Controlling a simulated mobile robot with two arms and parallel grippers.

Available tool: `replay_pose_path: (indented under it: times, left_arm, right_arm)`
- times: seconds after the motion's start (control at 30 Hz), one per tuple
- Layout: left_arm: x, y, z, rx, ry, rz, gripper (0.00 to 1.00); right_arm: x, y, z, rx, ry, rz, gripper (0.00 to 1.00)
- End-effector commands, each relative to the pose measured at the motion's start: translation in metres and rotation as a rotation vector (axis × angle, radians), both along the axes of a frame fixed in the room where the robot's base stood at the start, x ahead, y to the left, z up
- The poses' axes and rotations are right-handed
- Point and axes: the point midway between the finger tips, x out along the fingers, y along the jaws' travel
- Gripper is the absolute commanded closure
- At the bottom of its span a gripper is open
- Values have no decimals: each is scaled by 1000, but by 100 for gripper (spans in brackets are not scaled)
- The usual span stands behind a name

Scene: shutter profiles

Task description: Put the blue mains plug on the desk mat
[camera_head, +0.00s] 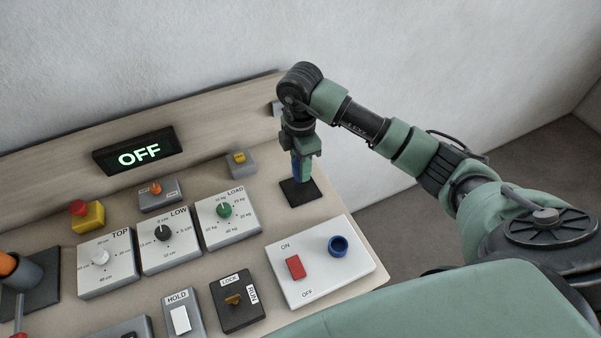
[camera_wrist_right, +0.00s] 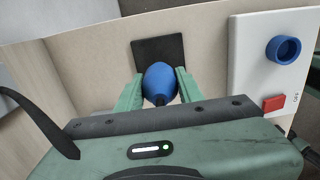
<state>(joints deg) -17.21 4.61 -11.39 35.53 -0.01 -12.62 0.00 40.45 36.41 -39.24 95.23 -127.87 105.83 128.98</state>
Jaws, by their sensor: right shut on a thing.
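The blue mains plug (camera_wrist_right: 159,80) is between the two green fingers of my right gripper (camera_wrist_right: 158,88), which is shut on it. In the head view the plug (camera_head: 296,167) shows only as a narrow blue strip at the fingers of the right gripper (camera_head: 301,170). The desk mat (camera_head: 299,197) is a small black square near the back right of the desk, and the gripper is over its back part. In the wrist view the mat (camera_wrist_right: 158,48) lies behind the plug. I cannot tell whether the plug touches the mat. My left gripper is not in view.
A white panel (camera_head: 313,282) with a red switch (camera_head: 295,267) and a blue round socket (camera_head: 338,245) stands in front of the mat. Dial boxes, such as LOAD (camera_head: 226,233), and a small yellow-switch box (camera_head: 239,161) are to the left. The desk's right edge is close.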

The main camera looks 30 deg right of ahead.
Motion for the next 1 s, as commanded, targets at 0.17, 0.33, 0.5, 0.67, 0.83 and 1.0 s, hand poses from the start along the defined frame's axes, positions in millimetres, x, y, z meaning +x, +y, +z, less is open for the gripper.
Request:
replay_pose_path:
  times: [0.17, 0.33, 0.5, 0.67, 0.83, 1.0]
  left_arm:
    - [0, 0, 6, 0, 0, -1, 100]
    - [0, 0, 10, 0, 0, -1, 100]
    - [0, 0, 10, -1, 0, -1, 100]
    - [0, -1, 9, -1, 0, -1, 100]
    - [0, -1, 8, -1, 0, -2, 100]
    - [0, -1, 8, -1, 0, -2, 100]
  right_arm:
    - [-2, 0, -20, -1, 4, -1, 100]
    - [-1, 0, -42, 0, 2, 0, 100]
    - [0, 0, -45, 1, -1, 1, 100]
    - [0, 0, -46, 0, -1, 1, 100]
    - [0, 0, -48, 0, -1, 1, 41]
    - [0, 0, -48, 0, 0, 1, 41]
